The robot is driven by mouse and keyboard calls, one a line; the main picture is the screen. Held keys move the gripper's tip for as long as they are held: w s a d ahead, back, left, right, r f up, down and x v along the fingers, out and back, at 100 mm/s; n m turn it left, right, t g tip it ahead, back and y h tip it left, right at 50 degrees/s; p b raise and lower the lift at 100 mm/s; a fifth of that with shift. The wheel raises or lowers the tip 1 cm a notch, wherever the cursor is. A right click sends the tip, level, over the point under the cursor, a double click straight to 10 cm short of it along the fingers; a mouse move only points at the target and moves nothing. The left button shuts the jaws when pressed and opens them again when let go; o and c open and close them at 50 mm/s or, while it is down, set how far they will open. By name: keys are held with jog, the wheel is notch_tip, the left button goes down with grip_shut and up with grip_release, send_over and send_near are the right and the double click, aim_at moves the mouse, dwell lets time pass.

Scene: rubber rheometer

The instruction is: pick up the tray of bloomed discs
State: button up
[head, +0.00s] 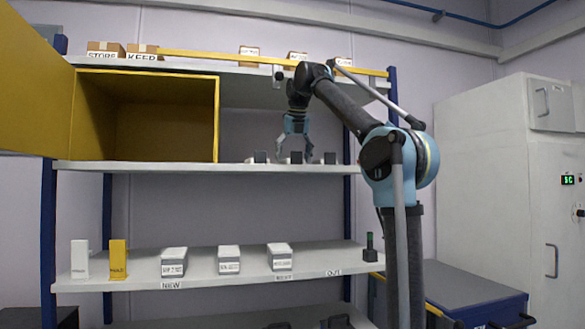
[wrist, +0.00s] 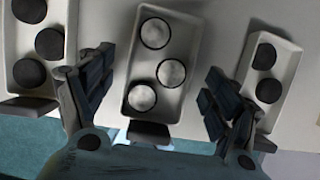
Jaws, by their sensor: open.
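The tray of bloomed discs (wrist: 179,106) is the middle one of three pale trays in the wrist view. It holds three discs with whitish, mottled faces and has a dark tab at its near end. My gripper (wrist: 158,78) is open and empty, with one finger on each side of this tray. The left finger is near the left tray and the right finger overlaps the right tray's near side. In the head view my gripper (head: 295,152) points down over the trays on the middle shelf. I cannot tell whether the fingers touch anything.
A left tray (wrist: 69,16) and a right tray (wrist: 287,72) hold plain dark discs, close on either side. A yellow open-fronted box (head: 217,118) stands on the middle shelf (head: 190,167) at the left. Labelled boxes (head: 229,259) stand on the lower shelf.

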jog(key=shift+c, duration=0.6)
jog(key=c, duration=1.1)
jog(key=shift+r, duration=0.1)
